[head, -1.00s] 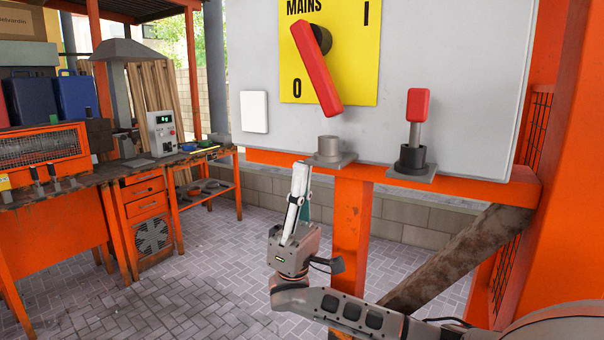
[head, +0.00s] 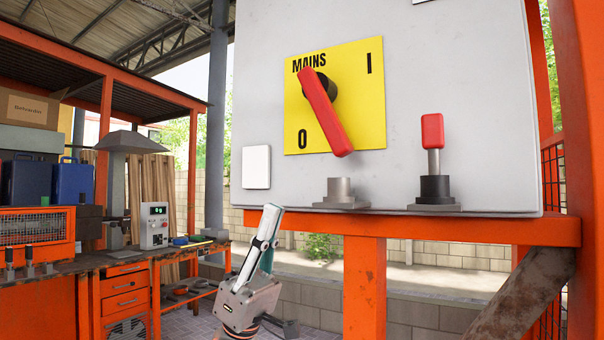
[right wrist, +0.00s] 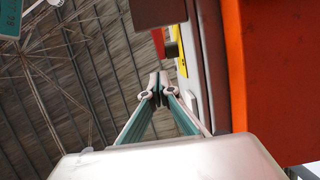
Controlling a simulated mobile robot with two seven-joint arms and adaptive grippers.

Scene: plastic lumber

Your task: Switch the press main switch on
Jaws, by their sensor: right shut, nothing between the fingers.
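The press main switch is a red rotary handle (head: 325,112) on a yellow plate (head: 370,115) marked MAINS, O and I. The handle slants from upper left to lower right, its lower end below the hub, between the O at lower left and the right edge. The plate is fixed on a grey cabinet (head: 460,80). My right gripper (head: 271,212) points upward below and left of the plate, apart from the handle, shut and empty. In the right wrist view its fingertips (right wrist: 158,82) meet, with the cabinet side to the right. My left gripper is not in view.
A red-capped lever (head: 432,132) in a black socket and an empty grey socket (head: 340,190) stand along the cabinet's lower front. A white box (head: 256,167) is on the cabinet's left. An orange post (head: 364,285) and beam support the cabinet. A workbench (head: 125,290) stands at left.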

